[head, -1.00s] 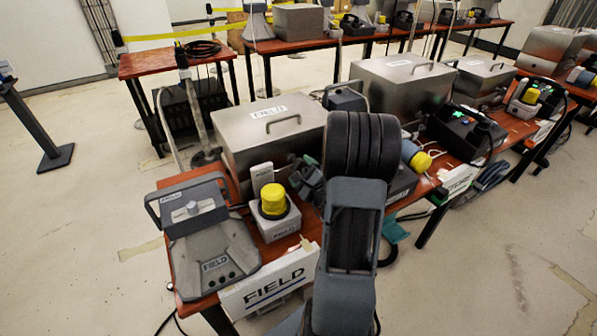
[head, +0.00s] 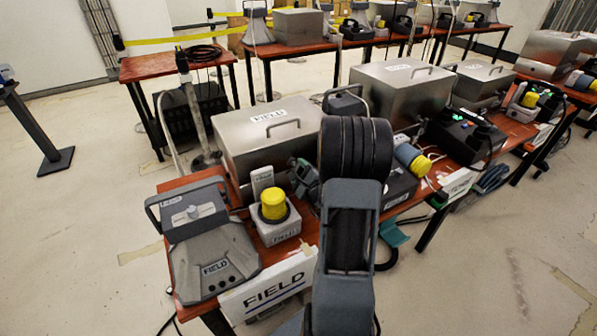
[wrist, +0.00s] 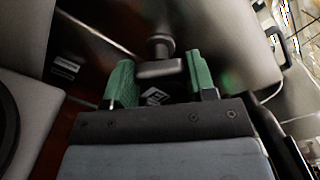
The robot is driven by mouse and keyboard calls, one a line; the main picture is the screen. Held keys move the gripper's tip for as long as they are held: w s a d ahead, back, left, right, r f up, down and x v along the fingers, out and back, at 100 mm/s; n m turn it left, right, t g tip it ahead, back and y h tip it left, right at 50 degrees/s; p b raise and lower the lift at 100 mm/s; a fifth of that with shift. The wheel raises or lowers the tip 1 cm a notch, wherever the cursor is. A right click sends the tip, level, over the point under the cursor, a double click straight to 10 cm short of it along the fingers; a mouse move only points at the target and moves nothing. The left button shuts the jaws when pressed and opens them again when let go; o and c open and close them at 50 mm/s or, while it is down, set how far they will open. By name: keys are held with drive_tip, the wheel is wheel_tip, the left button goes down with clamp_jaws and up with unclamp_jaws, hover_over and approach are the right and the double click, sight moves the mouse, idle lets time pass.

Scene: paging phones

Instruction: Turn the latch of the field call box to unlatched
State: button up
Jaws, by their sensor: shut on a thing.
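The field call box (head: 260,145) is a large grey metal box with a top handle and a FIELD label, on the red table at centre left. In the wrist view its latch (wrist: 160,68), a short grey bar on a round stem, sits against the metal face. My gripper (wrist: 159,76) has its green fingers on both sides of the latch bar, shut on it. In the head view my arm covers part of the box's right side, and the latch cannot be made out there.
A yellow-capped beacon (head: 274,205), a grey FIELD desk unit (head: 210,260) and a FIELD sign (head: 265,285) stand in front of the box. Another metal box (head: 400,90) stands to the right. The floor at the lower right is clear.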

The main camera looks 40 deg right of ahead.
drive_tip(key=shift+c, duration=1.4)
drive_tip(key=m+b, duration=0.1)
drive_tip(key=m, duration=0.3)
drive_tip(key=shift+m, duration=0.4)
drive_tip(key=m, duration=0.5)
drive_tip(key=shift+m, duration=0.4)
drive_tip(key=o, duration=0.9)
drive_tip(key=shift+o, duration=0.2)
